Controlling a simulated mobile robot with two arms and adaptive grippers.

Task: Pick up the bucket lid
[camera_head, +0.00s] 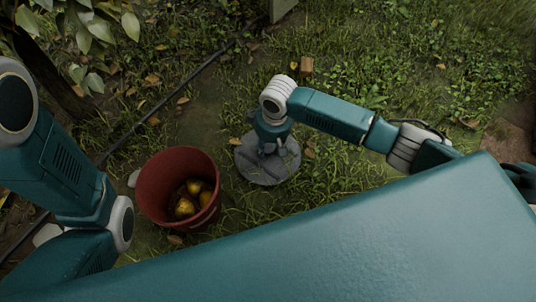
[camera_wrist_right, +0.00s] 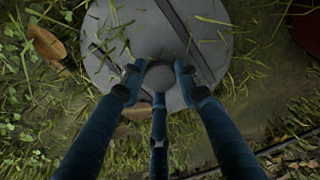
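The bucket lid (camera_head: 258,175) is a round grey disc lying on the grass right of the bucket. It also shows in the right wrist view (camera_wrist_right: 118,40), with a round knob at its middle and dark grooves across it. My right gripper (camera_head: 268,150) points down over the lid's middle. In the wrist view its three fingers (camera_wrist_right: 159,76) stand around the knob, close against it. Whether they press on it cannot be told. The red bucket (camera_head: 149,180) stands upright and open with several yellow pears (camera_head: 185,207) inside. My left arm is at the left; its gripper is not visible.
A dark hose (camera_head: 150,112) runs diagonally across the ground behind the bucket. Leafy branches (camera_head: 95,30) hang at the upper left. Grass to the right is mostly clear.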

